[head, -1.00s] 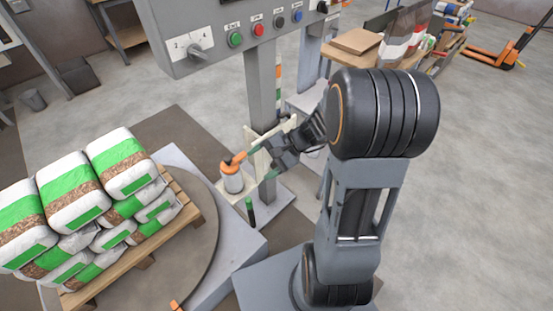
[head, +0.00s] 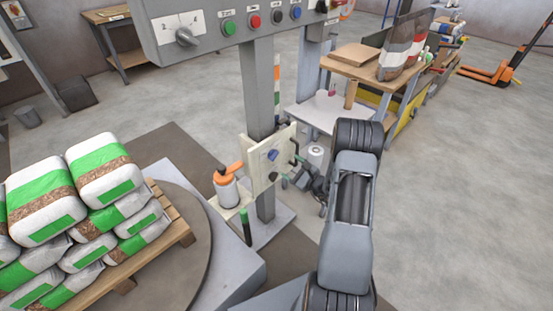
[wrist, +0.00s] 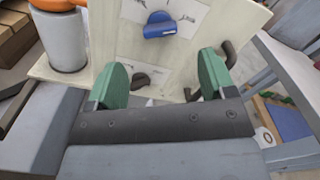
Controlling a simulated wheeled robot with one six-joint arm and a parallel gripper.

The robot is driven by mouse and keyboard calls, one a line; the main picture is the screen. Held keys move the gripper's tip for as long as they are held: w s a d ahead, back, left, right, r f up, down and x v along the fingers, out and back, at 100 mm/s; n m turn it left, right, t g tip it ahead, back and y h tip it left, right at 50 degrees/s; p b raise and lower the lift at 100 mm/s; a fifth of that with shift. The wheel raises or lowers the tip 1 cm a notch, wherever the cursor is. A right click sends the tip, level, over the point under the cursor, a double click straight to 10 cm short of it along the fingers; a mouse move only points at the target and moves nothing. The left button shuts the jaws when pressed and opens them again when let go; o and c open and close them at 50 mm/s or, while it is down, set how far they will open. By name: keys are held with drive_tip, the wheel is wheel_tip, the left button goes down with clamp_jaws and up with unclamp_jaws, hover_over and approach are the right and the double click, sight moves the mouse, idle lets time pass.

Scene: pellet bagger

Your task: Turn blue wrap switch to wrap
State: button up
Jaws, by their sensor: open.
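The blue switch (head: 272,155) is a small knob on an upright cream panel (head: 257,182) fixed to the grey post. In the wrist view, the blue switch (wrist: 160,27) shows at the top centre, its bar lying roughly across the picture, on a pale label with small drawings too small to read. My gripper (head: 291,169) is in front of the panel, to the right of the switch. In the wrist view, my gripper (wrist: 163,76) has its green fingers apart with nothing between them. The switch lies beyond the fingertips and appears untouched.
Dark bent handles (wrist: 229,53) stick out of the panel near my fingers. A canister with an orange top (head: 227,190) stands left of the panel. A control box (head: 210,30) hangs above. Bags (head: 108,170) fill a pallet at left.

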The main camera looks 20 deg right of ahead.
sight(276, 157)
drive_tip(key=b+x, duration=0.1)
drive_tip(key=x, duration=0.7)
drive_tip(key=shift+w+a, duration=0.15)
drive_tip(key=shift+w, duration=0.05)
drive_tip(key=shift+c, duration=0.2)
drive_tip(key=c, duration=0.9)
